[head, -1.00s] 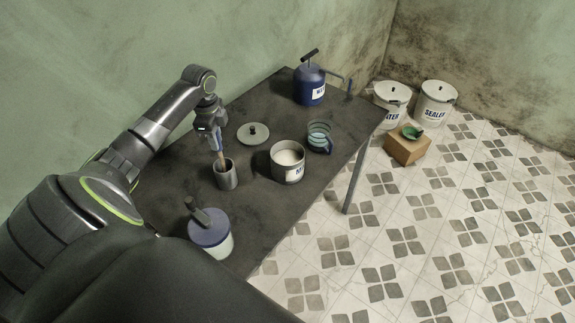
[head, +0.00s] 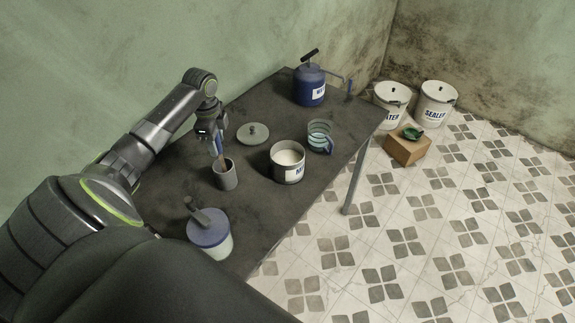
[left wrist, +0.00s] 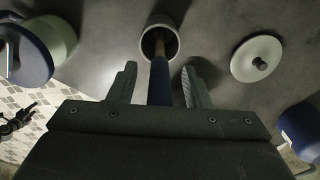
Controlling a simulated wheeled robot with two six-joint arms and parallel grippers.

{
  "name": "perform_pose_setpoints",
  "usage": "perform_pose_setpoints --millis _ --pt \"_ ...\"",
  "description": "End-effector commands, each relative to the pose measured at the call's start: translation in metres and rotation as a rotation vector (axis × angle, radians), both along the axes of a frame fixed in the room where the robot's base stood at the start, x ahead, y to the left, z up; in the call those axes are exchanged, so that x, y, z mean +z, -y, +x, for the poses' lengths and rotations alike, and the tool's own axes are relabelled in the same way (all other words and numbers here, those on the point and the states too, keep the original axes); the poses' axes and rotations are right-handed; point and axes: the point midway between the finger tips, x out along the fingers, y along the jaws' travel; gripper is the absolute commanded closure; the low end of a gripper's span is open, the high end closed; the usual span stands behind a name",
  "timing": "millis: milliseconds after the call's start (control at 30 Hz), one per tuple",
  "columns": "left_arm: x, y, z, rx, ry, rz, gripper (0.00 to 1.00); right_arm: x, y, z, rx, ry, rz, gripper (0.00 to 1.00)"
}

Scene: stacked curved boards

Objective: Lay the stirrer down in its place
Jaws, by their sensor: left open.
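The stirrer (head: 221,152), with a blue handle and a wooden lower part, stands in a grey cup (head: 224,175) on the dark table. My left gripper (head: 218,140) is above the cup, around the upper part of the stirrer. In the left wrist view the blue handle (left wrist: 159,82) lies between the two spread fingers of the left gripper (left wrist: 158,85), with gaps on both sides. The stirrer's lower end is inside the cup (left wrist: 160,43) and hidden. The right gripper is not in view.
On the table (head: 262,200) stand a white-filled pot (head: 287,172), a grey lid (head: 253,134), a glass jug (head: 319,137), a blue sprayer (head: 310,88) and a blue-lidded jar (head: 210,236).

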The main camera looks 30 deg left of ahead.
Motion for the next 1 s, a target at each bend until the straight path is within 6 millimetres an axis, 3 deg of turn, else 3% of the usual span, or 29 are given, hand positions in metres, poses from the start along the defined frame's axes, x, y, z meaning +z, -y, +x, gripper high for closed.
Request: perform_pose_setpoints --millis 167,333,733,833,900,1000 --pt "0.002 -0.001 0.000 0.000 0.001 0.002 0.55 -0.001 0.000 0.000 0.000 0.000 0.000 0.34" --pt "0.023 -0.002 0.001 -0.001 0.004 0.005 0.55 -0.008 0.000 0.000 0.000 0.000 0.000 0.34" --pt "0.120 -0.003 0.000 -0.001 0.006 0.005 0.55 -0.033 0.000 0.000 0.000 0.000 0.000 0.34" --pt "0.146 -0.003 0.000 -0.001 0.005 0.004 0.55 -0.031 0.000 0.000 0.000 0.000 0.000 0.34" --pt "0.159 -0.002 -0.001 0.000 -0.001 0.000 0.55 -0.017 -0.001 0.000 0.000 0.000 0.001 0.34" --pt "0.167 -0.002 -0.001 0.000 -0.001 0.000 0.55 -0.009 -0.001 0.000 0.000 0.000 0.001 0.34"
